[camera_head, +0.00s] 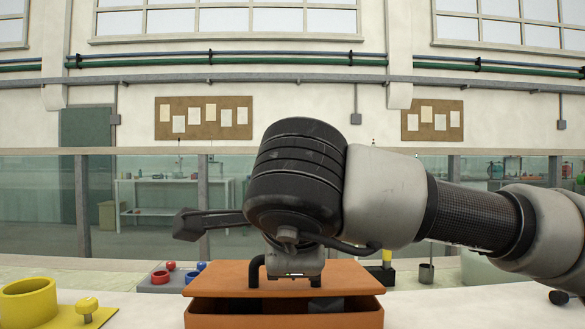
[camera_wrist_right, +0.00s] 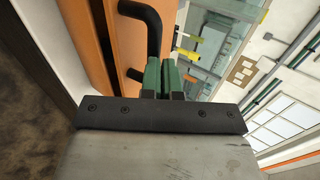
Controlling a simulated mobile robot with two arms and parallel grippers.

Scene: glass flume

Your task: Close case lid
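The orange case (camera_head: 283,321) stands at the bottom centre of the head view. Its orange lid (camera_head: 218,280) is over it, with a dark gap between the lid's front edge and the case. A black handle (camera_head: 256,272) rises from the lid; in the right wrist view the handle (camera_wrist_right: 154,32) is just beyond the fingers. My right gripper (camera_wrist_right: 163,76) has its green fingers close together, next to the handle. Whether they touch it I cannot tell. In the head view my right wrist hides the fingers and part of the lid. My left gripper is not in view.
A yellow cup-shaped fixture (camera_head: 28,302) stands at the left. A grey block with red and blue knobs (camera_head: 160,279) is behind the case's left side. A small dark cup (camera_head: 426,273) stands at the right. Glass panels (camera_head: 150,200) run behind.

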